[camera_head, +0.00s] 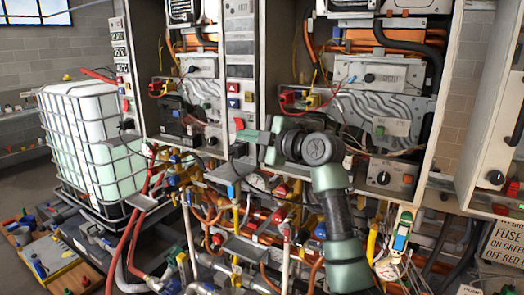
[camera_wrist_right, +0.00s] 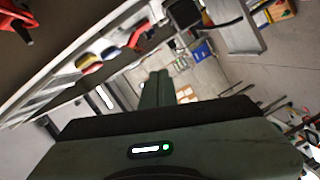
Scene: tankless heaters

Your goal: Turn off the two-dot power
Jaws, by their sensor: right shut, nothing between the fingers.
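My right gripper (camera_head: 247,136) is in front of the lower part of the middle column (camera_head: 240,72), pointing left, beside a red part (camera_head: 239,123). In the right wrist view its fingers (camera_wrist_right: 156,90) are together with nothing between them. The column carries a red button (camera_head: 233,87) and a blue button (camera_head: 233,103). A narrow panel to the left has small white labels with dark marks (camera_head: 120,52), too small to read as dots. I cannot tell which control is the two-dot power. My left gripper is not in view.
Open heater cabinets with wiring stand on both sides of the column. Dense pipes, valves and red hoses (camera_head: 130,235) fill the space below. A caged white tank (camera_head: 85,140) stands at the left. A dark knob (camera_head: 383,178) is on the right cabinet.

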